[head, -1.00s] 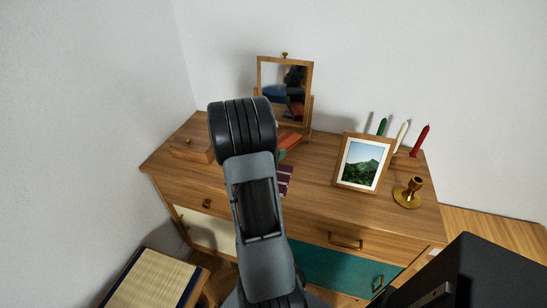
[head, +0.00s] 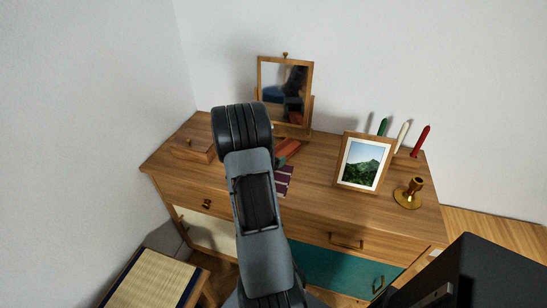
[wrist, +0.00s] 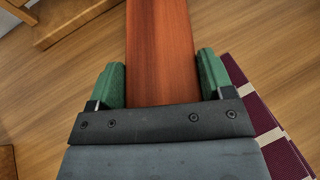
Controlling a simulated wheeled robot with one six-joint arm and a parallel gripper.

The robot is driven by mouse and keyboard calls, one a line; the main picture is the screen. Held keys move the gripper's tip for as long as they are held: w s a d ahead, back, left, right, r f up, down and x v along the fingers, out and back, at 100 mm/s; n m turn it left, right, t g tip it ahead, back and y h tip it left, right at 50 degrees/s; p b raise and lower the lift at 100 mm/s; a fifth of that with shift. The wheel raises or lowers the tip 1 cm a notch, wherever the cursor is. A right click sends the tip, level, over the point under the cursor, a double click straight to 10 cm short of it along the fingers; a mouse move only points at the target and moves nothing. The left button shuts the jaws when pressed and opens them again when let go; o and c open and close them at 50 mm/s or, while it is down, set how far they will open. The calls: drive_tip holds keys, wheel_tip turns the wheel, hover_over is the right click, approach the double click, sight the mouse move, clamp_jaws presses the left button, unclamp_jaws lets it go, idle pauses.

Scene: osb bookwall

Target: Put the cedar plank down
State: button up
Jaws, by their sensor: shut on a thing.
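The cedar plank (wrist: 160,45) is a smooth reddish-brown board running away from my gripper in the wrist view. My gripper (wrist: 161,84) is shut on it, with a green finger pad against each long side. In the head view, part of the plank (head: 289,148) shows beyond my arm, low over the wooden dresser top (head: 320,165) in front of the mirror. My arm hides the rest and most of the gripper. I cannot tell whether the plank's underside touches the dresser top.
A purple striped cloth (head: 284,182) lies close to the gripper, at right in the wrist view (wrist: 262,115). A tilting mirror (head: 285,90) stands behind, a wooden box (head: 193,149) left. A framed picture (head: 363,162), brass candle holder (head: 409,194) and several candles stand right.

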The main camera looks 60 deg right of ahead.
drive_tip(key=shift+a+f, duration=0.1)
drive_tip(key=shift+f, duration=0.25)
drive_tip(key=o, duration=1)
